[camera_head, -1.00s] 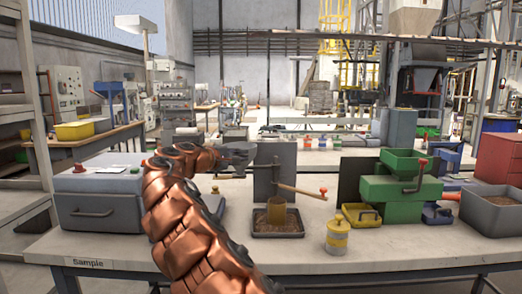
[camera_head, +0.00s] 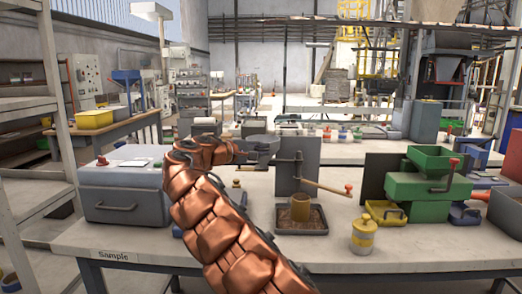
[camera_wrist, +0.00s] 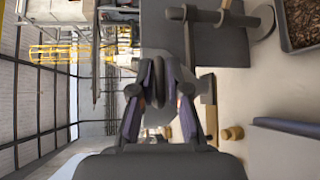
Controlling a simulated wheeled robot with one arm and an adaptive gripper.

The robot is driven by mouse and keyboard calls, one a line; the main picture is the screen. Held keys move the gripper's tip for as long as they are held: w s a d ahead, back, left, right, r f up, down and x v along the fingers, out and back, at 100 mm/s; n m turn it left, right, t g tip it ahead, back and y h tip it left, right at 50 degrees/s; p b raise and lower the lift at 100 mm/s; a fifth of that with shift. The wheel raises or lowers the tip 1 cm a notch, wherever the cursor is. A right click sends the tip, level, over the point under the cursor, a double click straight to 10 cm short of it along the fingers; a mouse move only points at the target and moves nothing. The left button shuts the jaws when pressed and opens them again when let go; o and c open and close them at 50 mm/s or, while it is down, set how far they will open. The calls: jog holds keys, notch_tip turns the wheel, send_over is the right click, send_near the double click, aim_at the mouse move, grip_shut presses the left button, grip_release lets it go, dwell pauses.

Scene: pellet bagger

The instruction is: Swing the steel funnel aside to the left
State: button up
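The steel funnel (camera_head: 262,143) looks like a grey piece at the left of the upright post (camera_head: 298,170) on the bench, mostly hidden by my gripper. My gripper (camera_head: 250,152) is level with it, left of the post, at the end of my copper arm. In the wrist view my gripper (camera_wrist: 158,75) has its two fingers close together, with a narrow dark strip between the tips and a pale grey surface around them. I cannot tell whether the fingers press on the funnel.
A wooden-handled lever (camera_head: 325,187) sticks out right of the post. A yellow jar (camera_head: 363,235) and a green machine (camera_head: 430,182) stand to the right. A grey box (camera_head: 120,190) stands at the left.

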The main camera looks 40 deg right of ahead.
jog(key=o, duration=0.3)
jog(key=shift+d+f, duration=0.2)
jog(key=shift+f, duration=0.05)
jog(key=shift+o, duration=0.4)
jog(key=shift+r, duration=0.1)
jog(key=shift+a+r, duration=0.1)
jog(key=shift+a, duration=0.05)
jog(key=a+r, duration=0.1)
jog(key=a, duration=1)
jog(key=shift+w+a+r, duration=0.2)
jog(key=shift+a+r, duration=0.1)
jog(key=shift+a, duration=0.1)
